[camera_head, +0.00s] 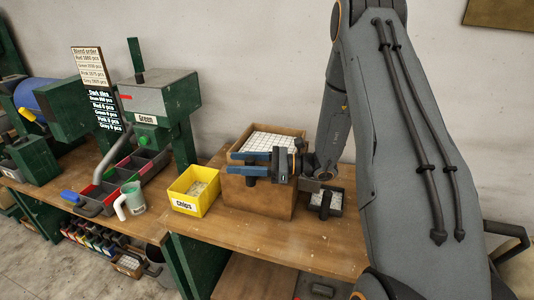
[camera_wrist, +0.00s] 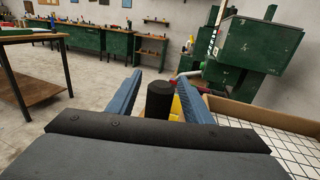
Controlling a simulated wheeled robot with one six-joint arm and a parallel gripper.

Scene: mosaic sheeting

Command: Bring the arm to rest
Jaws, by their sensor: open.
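My gripper (camera_head: 250,163) is at the end of my arm, which comes down from the upper right in the head view. It hangs in front of the cardboard box with white tiled sheets, with its fingers pointing left. In the wrist view my gripper's two blue fingers (camera_wrist: 163,97) stand apart with a dark round post between them, and I see no workpiece held. The box (camera_head: 258,199) stands on the wooden bench, partly hidden by my gripper. Its white grid sheet also shows in the wrist view (camera_wrist: 270,140).
A yellow chips bin (camera_head: 182,206) stands left of the box. A jug (camera_head: 132,198) and a divided tray (camera_head: 104,197) are further left, below a green machine (camera_head: 160,97). A small dark tray (camera_head: 335,204) sits right of the box. The front of the bench (camera_head: 270,240) is clear.

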